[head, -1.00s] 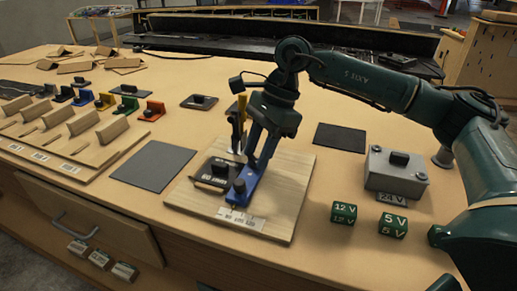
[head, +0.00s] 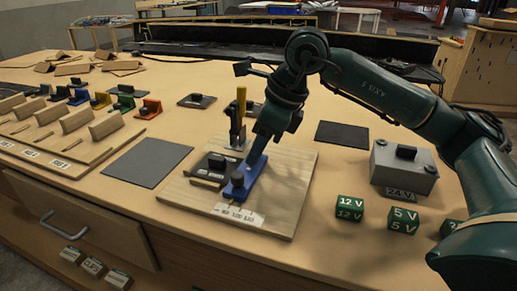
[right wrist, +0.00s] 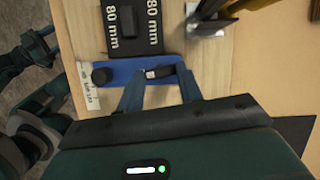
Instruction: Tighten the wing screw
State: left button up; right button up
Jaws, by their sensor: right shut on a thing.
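A blue plate (right wrist: 118,72) with a black knob lies on the wooden board (head: 283,190), beside a black block (right wrist: 132,28) marked 80 mm. My right gripper (right wrist: 160,80) points down over the plate. Its fingers are shut on a small dark and light piece, which looks like the wing screw (right wrist: 160,72), near the middle of the blue plate in the right wrist view. In the head view the gripper hides the screw.
A toggle clamp with a yellow handle (head: 241,101) stands upright just behind the blue plate. A grey box (head: 400,167) and green voltage cubes (head: 349,209) are to the right. A dark mat (head: 147,162) lies left of the board. Wooden racks fill the left.

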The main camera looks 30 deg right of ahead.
jog(key=shift+r+m+t, duration=0.1)
jog(key=shift+m+t, duration=0.2)
jog(key=shift+m, duration=0.4)
jog(key=shift+r, duration=0.1)
jog(key=o, duration=1)
jog(key=v, duration=1.3)
jog(key=shift+a+p, duration=0.25)
jog(key=shift+p, duration=0.1)
jog(key=shift+s, duration=0.1)
